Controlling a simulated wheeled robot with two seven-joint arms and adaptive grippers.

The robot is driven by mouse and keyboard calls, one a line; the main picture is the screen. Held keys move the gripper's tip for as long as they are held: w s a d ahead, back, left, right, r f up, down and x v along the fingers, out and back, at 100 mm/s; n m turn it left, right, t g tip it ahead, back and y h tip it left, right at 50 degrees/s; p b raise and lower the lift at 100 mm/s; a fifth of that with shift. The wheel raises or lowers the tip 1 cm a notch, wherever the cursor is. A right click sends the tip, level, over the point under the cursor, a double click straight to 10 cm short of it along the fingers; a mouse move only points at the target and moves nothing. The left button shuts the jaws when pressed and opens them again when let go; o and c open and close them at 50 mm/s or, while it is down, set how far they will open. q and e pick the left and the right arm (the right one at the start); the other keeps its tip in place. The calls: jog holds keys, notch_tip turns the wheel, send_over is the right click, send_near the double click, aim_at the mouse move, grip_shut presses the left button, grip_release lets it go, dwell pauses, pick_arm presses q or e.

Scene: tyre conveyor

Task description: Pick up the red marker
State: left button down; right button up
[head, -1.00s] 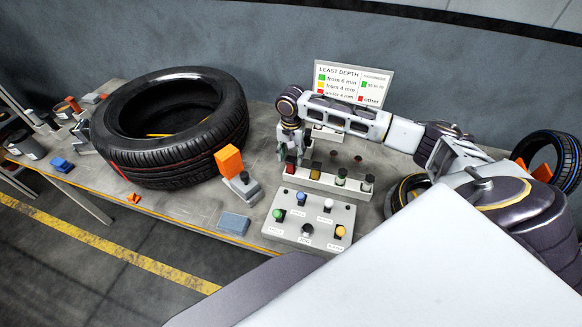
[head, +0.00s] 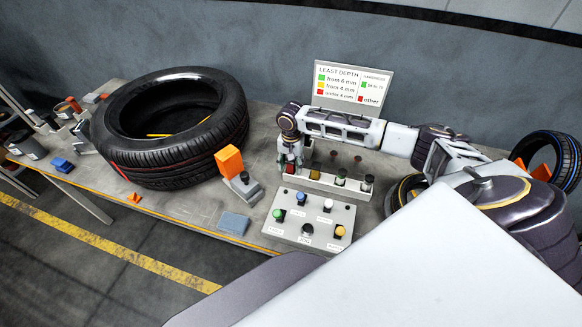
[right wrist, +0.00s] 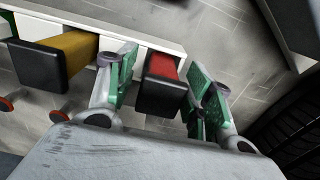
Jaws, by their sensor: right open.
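The red marker (right wrist: 164,68) stands in the white rack (head: 324,182) with its black end toward the right wrist camera. In the head view it is at the rack's left end, mostly hidden by my right gripper (head: 290,160). In the right wrist view my right gripper (right wrist: 166,92) is open, with one green-padded finger on each side of the red marker. I cannot tell whether either pad touches it. The yellow marker (right wrist: 58,62) stands beside it, outside the fingers. My left gripper is not in view.
A button panel (head: 308,220) lies in front of the rack, and a sign (head: 352,86) stands behind. A large tyre (head: 172,160) lies to the left, near an orange-topped block (head: 229,160). More tyres (head: 566,165) are at the right.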

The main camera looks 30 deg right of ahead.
jog(key=c, duration=1)
jog(key=shift+r, duration=5)
jog(key=o, duration=0.3)
jog(key=c, duration=0.4)
jog(key=shift+c, duration=0.2)
